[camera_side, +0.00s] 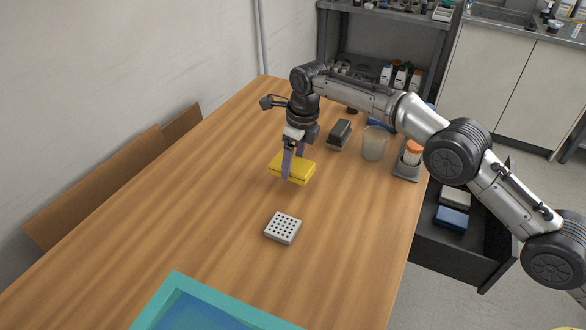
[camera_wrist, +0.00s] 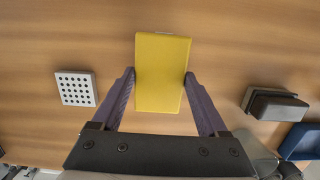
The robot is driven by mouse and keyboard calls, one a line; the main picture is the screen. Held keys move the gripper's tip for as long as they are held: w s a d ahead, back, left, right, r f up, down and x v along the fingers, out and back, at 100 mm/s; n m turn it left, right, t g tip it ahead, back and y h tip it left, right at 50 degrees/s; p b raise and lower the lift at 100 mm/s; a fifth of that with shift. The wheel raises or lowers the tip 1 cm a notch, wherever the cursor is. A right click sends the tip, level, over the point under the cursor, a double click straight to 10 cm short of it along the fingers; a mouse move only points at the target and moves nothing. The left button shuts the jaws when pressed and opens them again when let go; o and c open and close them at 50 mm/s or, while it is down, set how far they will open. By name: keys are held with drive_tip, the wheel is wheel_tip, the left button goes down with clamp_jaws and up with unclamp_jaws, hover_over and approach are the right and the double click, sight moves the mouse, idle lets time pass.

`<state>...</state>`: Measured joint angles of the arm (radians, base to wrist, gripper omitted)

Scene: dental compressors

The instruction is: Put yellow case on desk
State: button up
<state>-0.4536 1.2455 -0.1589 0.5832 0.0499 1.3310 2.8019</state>
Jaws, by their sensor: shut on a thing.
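The yellow case (camera_side: 293,169) is a flat box at the middle of the wooden desk (camera_side: 190,180). My gripper (camera_side: 291,172) is shut on it, with one purple-grey finger on each side. In the wrist view the yellow case (camera_wrist: 161,72) lies between the two fingers of my gripper (camera_wrist: 160,78), which touch its long sides. The case is at or just above the desk top; I cannot tell whether it touches. Part of the case is behind the near finger in the side view.
A white perforated block (camera_side: 283,228) lies nearer the camera. A dark box (camera_side: 340,133), a clear cup (camera_side: 374,143) and an orange-capped container (camera_side: 412,152) stand to the right. A teal-rimmed tray (camera_side: 170,290) is at the front. The desk's left part is clear.

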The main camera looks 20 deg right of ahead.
sight(294, 164)
drive_tip(key=shift+f, duration=1.5)
drive_tip(key=shift+f, duration=0.1)
drive_tip(key=shift+f, duration=0.15)
drive_tip(key=o, duration=1.3)
drive_tip(key=r, duration=0.7)
drive_tip(key=s+d+r, duration=0.1)
drive_tip(key=r, duration=0.3)
drive_tip(key=shift+s+d+r, duration=0.1)
drive_tip(key=shift+r, duration=0.55)
